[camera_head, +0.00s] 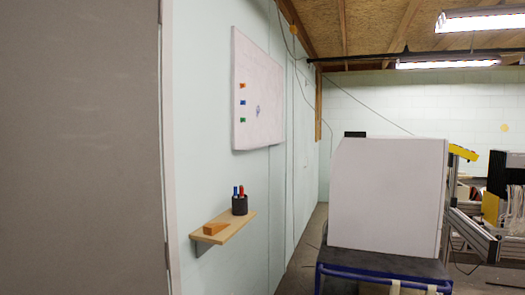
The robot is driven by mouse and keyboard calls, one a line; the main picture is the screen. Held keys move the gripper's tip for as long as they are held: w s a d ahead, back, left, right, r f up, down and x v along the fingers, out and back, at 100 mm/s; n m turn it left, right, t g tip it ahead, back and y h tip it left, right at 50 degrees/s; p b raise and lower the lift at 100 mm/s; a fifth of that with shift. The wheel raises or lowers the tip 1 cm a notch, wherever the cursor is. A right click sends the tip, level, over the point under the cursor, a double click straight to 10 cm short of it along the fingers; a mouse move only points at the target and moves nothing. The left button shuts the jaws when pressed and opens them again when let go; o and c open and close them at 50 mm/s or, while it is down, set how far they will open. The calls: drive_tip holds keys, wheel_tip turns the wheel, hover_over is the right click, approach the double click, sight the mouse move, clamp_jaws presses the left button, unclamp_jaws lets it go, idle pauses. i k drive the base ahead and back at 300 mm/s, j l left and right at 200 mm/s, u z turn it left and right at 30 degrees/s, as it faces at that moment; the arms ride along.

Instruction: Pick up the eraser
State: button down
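A small orange-brown block (215,228), which looks like the eraser, lies near the front end of a narrow wooden shelf (232,228). The shelf is fixed to the pale wall. Behind the block, toward the far end, a dark cup (239,206) stands upright, holding a blue marker (235,191) and a red marker (241,191). The block is apart from the cup, with nothing on top of it. My gripper is not in this view.
A whiteboard (262,95) with several coloured marks hangs above the shelf. A large grey panel (80,150) fills the left side. A white box (388,196) sits on a blue-framed cart (383,276) to the right. Floor shows between shelf and cart.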

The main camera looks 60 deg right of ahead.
sight(359, 135)
drive_tip(key=z, duration=1.95)
